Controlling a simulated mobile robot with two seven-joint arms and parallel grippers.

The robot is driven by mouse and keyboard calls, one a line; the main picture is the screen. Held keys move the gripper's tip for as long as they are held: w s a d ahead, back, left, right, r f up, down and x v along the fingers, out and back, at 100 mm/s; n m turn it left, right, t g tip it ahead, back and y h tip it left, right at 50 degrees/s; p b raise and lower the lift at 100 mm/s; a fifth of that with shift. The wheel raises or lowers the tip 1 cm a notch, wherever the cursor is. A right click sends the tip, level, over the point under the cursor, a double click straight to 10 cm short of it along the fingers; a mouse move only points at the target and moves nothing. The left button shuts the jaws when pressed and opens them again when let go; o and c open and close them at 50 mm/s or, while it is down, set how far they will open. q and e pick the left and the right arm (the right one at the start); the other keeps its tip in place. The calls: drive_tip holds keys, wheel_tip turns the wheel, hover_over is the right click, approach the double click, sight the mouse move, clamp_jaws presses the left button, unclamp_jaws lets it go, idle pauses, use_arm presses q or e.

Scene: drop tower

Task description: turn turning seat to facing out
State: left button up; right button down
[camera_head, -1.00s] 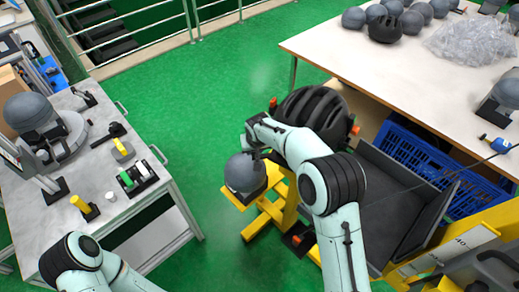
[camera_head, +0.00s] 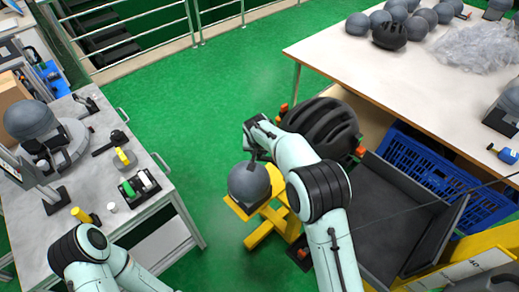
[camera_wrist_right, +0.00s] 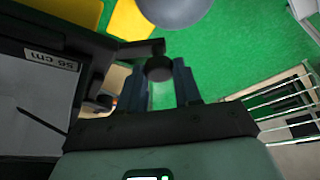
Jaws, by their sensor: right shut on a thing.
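In the right wrist view the headform (camera_wrist_right: 175,8) and yellow parts (camera_wrist_right: 130,18) show at the top edge. My right gripper (camera_wrist_right: 158,80) is shut on a dark round knob (camera_wrist_right: 158,68) at the end of a short dark bar (camera_wrist_right: 138,52).
A black helmet (camera_head: 322,128) with orange parts sits close to my right forearm. A dark tray (camera_head: 395,215) and a blue crate (camera_head: 440,172) stand to the right. A cluttered grey workbench (camera_head: 95,152) is at left. Green floor (camera_head: 215,110) lies open between the tables.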

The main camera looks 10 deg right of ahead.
drive_tip(key=shift+w+r, duration=0.15)
drive_tip(key=c, duration=0.8)
unclamp_jaws()
drive_tip(key=shift+d, duration=0.1)
drive_tip(key=v, duration=1.3)
drive_tip(key=shift+b, duration=0.35)
